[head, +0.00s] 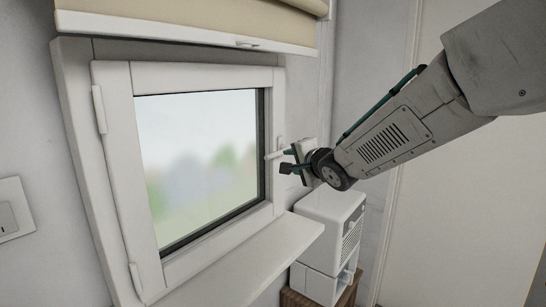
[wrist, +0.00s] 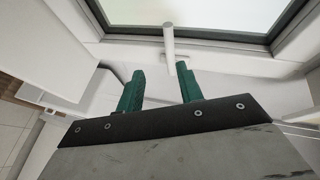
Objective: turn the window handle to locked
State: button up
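The white window handle (head: 273,155) is on the right side of the window frame, its lever lying roughly level and pointing left in the head view. In the wrist view the handle (wrist: 168,42) is a pale bar beyond the fingertips, its near end between them and closer to the right finger. My gripper (head: 287,160) is right beside the handle, its green fingers apart. In the wrist view the gripper (wrist: 159,69) is open with nothing held between the fingers. I cannot tell whether a finger touches the lever. The handle's base is partly hidden by my gripper.
The window sash (head: 118,150) sits in its frame and looks closed. A beige blind (head: 190,18) hangs above. The sill (head: 245,255) juts out below. A white appliance (head: 325,212) stands on a wooden surface just below my gripper. A wall switch (head: 10,212) is at the left.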

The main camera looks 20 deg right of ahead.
aim_at(274, 156)
jog(key=shift+m+t+y, duration=0.4)
jog(key=shift+y, duration=0.2)
jog(key=x, duration=0.6)
jog(key=a+x, duration=0.1)
jog(key=x, duration=0.2)
jog(key=shift+w+r, duration=0.25)
jog(key=shift+r, duration=0.1)
grip_shut()
